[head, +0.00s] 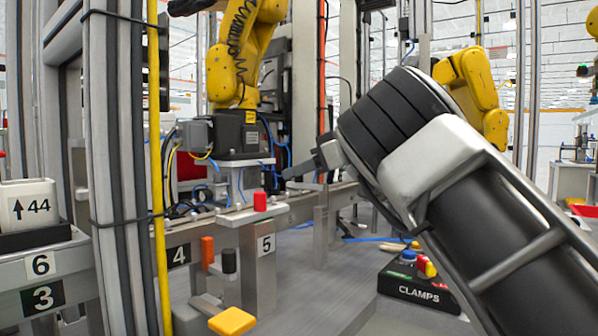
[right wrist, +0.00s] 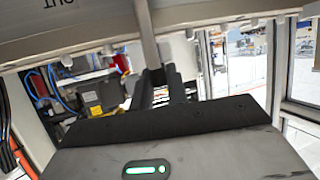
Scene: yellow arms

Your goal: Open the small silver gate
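My right gripper (head: 298,178) reaches in from the right in the head view, its dark fingers pointing left near the silver rail behind post 5. In the right wrist view its two dark fingers (right wrist: 164,80) stand close together, around or just in front of the end of a narrow silver bar (right wrist: 147,32). I cannot tell whether they touch or grip it. The bar meets a broad silver beam (right wrist: 215,14) with an upside-down "OUT" label. No gate can be picked out for certain; the bar and beam may belong to it. My left gripper is not in view.
A silver post marked 5 (head: 265,243) with a red knob stands left of centre. A yellow pad (head: 232,321) is in front. A black CLAMPS button box (head: 418,285) sits on the grey surface below my right arm. A yellow robot arm (head: 238,50) stands behind.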

